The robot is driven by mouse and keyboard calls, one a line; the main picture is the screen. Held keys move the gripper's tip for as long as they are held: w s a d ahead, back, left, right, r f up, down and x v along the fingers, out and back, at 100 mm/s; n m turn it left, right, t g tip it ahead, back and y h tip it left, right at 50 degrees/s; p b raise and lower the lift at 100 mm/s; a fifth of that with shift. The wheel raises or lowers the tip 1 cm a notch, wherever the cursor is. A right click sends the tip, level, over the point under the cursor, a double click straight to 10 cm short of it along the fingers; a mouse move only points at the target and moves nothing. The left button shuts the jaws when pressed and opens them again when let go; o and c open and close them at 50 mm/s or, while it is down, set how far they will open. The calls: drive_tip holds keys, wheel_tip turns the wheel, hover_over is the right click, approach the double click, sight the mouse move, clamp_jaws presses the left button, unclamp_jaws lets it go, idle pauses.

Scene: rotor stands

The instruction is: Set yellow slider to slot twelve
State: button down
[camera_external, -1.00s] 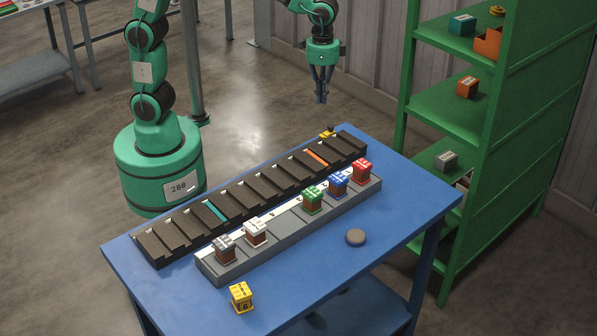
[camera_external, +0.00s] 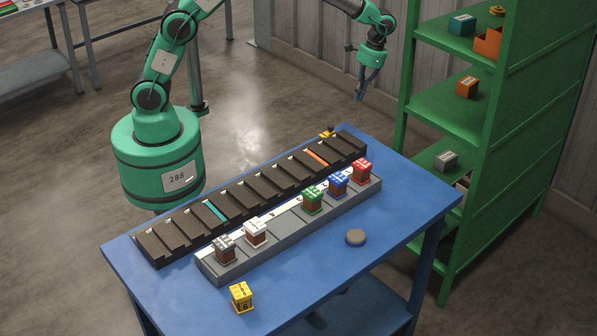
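A long black slotted rack (camera_external: 181,226) lies along the far side of the blue table. A small yellow piece (camera_external: 327,133) with a dark top sits at the rack's far edge, near its right end; it is too small to read a slot number. A yellow block (camera_external: 241,297) with dark markings stands apart on the table's near left part. I cannot tell which yellow thing is the slider. My gripper (camera_external: 361,91) hangs in the air beyond the table's far right corner, apart from everything. Its fingers look close together, but their opening is unclear.
A grey rail (camera_external: 282,232) in front of the rack bears grey, white, green, blue and red blocks. Teal (camera_external: 215,211) and orange (camera_external: 316,158) strips mark the rack. A round grey-brown disc (camera_external: 355,237) lies on the table. A green shelf (camera_external: 507,110) stands to the right.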

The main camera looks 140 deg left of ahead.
drive_tip(key=s+a+f+n+h+p, duration=0.1)
drive_tip(key=s+a+f+n+p, duration=0.1)
drive_tip(key=s+a+f, duration=0.6)
drive_tip(key=shift+s+a+f, duration=0.2)
drive_tip(key=shift+s+a, duration=0.3)
drive_tip(key=shift+a, duration=0.25)
drive_tip(key=x, duration=1)
drive_tip(key=shift+d+b, duration=0.3)
drive_tip(key=shift+d, duration=0.05)
drive_tip(key=shift+s+d, duration=0.2)
drive_tip(key=shift+d, duration=0.55)
drive_tip(key=shift+s+d, duration=0.2)
drive_tip(key=shift+d, duration=0.55)
drive_tip(key=shift+d+r, duration=0.15)
drive_tip(key=shift+d, duration=0.1)
